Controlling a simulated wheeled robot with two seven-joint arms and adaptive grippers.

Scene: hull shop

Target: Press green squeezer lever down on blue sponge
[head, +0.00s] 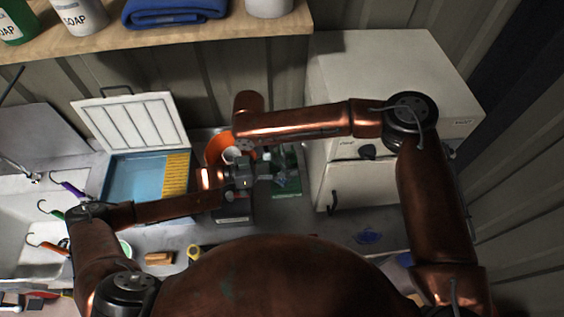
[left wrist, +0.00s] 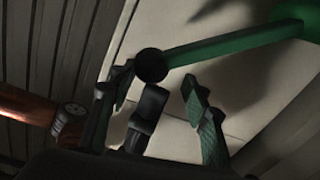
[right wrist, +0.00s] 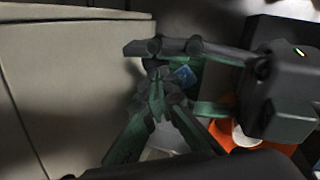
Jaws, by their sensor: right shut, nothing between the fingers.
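The green squeezer (head: 287,184) stands on the counter, partly covered by my arms in the head view. Its green lever (left wrist: 235,44) ends in a black knob (left wrist: 152,66). In the left wrist view my left gripper (left wrist: 151,77) has its fingers spread on either side of the knob; contact cannot be told. The lever also shows in the right wrist view (right wrist: 226,57). The blue sponge (right wrist: 185,74) shows small there inside the squeezer, partly hidden. My right gripper (right wrist: 157,92) is shut and empty, its fingertips together in front of the squeezer.
An orange container (head: 214,146) with a white cup stands close behind my left gripper. A blue tray (head: 138,178) with a yellow rack lies to the left. A pale cabinet (head: 375,110) borders the squeezer on the right. A wooden shelf (head: 190,32) hangs above.

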